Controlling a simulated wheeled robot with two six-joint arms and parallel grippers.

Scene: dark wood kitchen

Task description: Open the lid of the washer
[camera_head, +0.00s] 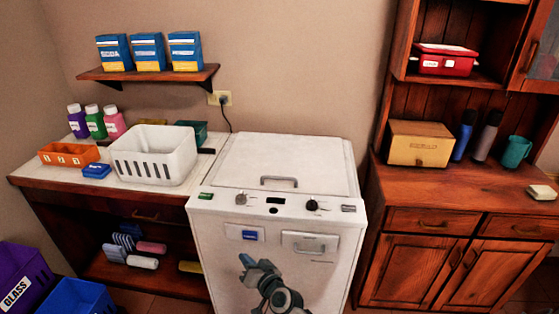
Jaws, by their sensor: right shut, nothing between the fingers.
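The white washer (215,250) stands in the middle of the camera_head view. Its top-loading lid (285,155) lies flat and closed, with a grey handle (279,180) near its front edge. A control strip with two knobs and a small display runs in front of the lid. My right gripper (247,263) is shut and empty. It shows in front of the washer's front panel, below the control strip and the lid handle. My left gripper is not in view.
A counter left of the washer holds a white basket (155,155), an orange box (68,154) and bottles. A shelf (150,77) with several blue boxes hangs above. A wooden cabinet (430,222) stands to the right. The lid's top is clear.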

